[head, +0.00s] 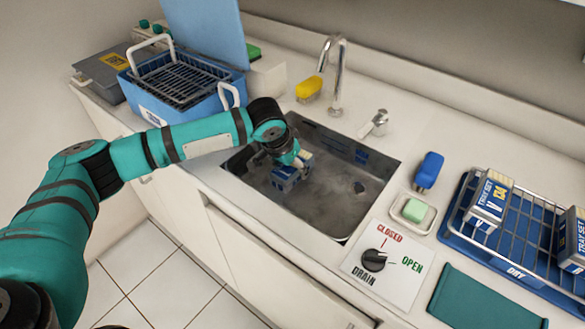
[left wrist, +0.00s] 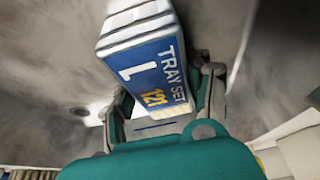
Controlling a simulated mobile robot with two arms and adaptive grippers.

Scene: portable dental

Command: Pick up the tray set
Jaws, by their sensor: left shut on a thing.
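A blue and white tray set (head: 285,176) is in the sink, low in the basin on its left side. In the left wrist view the tray set (left wrist: 150,70) shows a blue face marked "TRAY SET 1 121". My left gripper (head: 290,163) reaches down into the sink and is shut on this tray set, and its fingers (left wrist: 160,105) sit on both sides of it. I cannot tell whether the tray set touches the sink floor. Two other tray sets, one marked "V" (head: 489,200) and one at the right edge (head: 574,238), stand in the drying rack. My right gripper is not in view.
The metal sink (head: 350,215) has cloudy water and a faucet (head: 334,75) behind it. A blue bin with a rack (head: 185,100) stands left. The drain knob (head: 374,260), soap dish (head: 411,214), blue brush (head: 428,170) and wire rack (head: 520,275) are on the right.

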